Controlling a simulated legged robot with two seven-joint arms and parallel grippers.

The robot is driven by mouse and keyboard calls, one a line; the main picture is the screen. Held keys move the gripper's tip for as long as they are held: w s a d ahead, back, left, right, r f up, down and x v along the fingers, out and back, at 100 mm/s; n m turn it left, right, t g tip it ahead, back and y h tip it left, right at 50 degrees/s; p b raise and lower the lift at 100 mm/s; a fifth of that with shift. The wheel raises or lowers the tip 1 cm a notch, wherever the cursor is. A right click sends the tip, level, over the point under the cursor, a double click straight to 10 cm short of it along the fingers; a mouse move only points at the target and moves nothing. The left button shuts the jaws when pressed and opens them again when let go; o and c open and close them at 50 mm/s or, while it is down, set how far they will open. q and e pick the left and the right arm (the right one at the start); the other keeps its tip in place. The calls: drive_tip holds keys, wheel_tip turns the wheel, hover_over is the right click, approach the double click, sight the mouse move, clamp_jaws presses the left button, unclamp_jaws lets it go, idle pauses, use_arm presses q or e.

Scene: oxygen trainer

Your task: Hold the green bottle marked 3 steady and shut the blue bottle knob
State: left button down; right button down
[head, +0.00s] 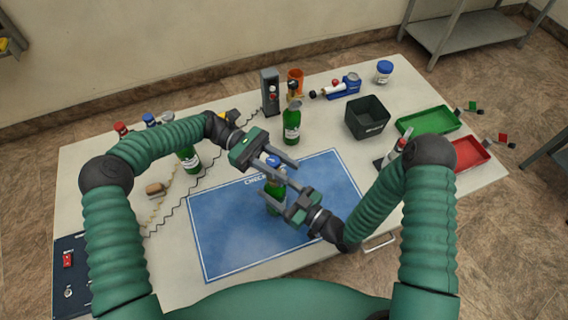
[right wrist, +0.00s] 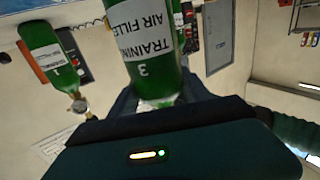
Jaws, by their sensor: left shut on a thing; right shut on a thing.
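The green bottle marked 3 (head: 271,204) stands on the blue mat, and its label "TRAINING AIR FILLED 3" shows upside down in the right wrist view (right wrist: 145,45). My right gripper (head: 278,192) is shut on the bottle's body from the right. The blue knob (head: 273,160) tops the bottle. My left gripper (head: 283,170) is at the bottle's top and shut on the knob. Its fingers partly hide the knob and the bottle neck, so I cannot tell how far the knob is turned.
The blue mat (head: 230,245) lies under the bottle. Another green bottle (head: 291,125) stands behind it, and one (head: 189,160) stands left, beside my left arm. A dark bin (head: 368,118), a green tray (head: 428,121) and a red tray (head: 470,153) are at the right. The mat's front is clear.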

sight(268, 158)
use_arm(q)
drive_tip(key=shift+a+m+g+y, duration=0.1)
drive_tip(key=shift+m+g+y, duration=0.3)
drive_tip(key=shift+m+g, duration=0.1)
use_arm(e)
drive_tip(key=shift+s+a+r, duration=0.1)
use_arm(q)
drive_tip(key=c, duration=1)
unclamp_jaws()
drive_tip(key=shift+s, duration=0.1)
drive_tip(key=shift+c, duration=0.2)
drive_tip(key=v, duration=0.6)
drive_tip(key=shift+w, duration=0.35)
drive_tip(key=shift+w+a+f, duration=0.1)
drive_tip(key=shift+w+a, duration=0.3)
drive_tip(key=shift+a, duration=0.2)
